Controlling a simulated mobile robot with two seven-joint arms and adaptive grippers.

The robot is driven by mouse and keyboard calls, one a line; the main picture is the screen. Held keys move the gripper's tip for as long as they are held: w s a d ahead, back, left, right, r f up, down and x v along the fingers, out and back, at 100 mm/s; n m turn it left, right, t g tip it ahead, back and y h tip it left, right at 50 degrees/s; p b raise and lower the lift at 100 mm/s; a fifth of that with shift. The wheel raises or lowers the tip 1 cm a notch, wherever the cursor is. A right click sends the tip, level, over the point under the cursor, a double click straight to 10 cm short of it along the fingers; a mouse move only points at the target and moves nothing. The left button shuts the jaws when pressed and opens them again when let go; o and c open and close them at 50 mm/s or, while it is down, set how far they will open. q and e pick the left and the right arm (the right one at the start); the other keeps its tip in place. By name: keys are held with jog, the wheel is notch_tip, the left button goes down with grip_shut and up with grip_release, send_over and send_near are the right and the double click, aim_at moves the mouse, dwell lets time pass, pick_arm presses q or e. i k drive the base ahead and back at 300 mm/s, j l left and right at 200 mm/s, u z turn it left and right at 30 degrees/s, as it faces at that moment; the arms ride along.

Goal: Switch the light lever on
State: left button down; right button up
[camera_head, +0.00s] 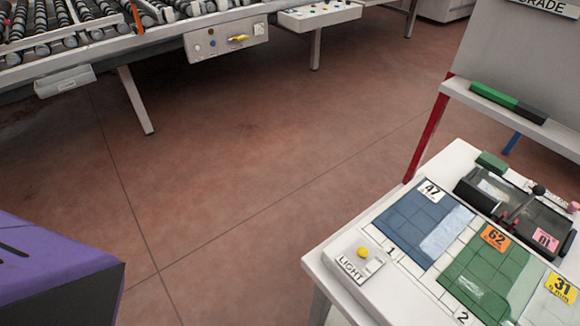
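A small pale box marked LIGHT (352,271) sits at the near left corner of the white table at the lower right. A yellow knob (362,252) stands on its top face, on the side away from the label. Small marks beside the knob are too fine to read, so I cannot tell whether it is on or off. Neither of my grippers is in view, and nothing touches the light box.
The white table (327,260) also bears blue and green numbered mats and a dark tray (510,205). A roller conveyor (130,45) with a control panel (226,40) stands at the back left. A purple form (50,262) fills the lower left. Open floor lies between.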

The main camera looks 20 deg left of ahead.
aim_at(361, 252)
jog(key=k, duration=0.3)
jog(key=k+j+z, duration=0.2)
jog(key=j, duration=0.2)
jog(key=k+j+z, duration=0.2)
jog(key=k+j, duration=0.05)
jog(key=j, duration=0.1)
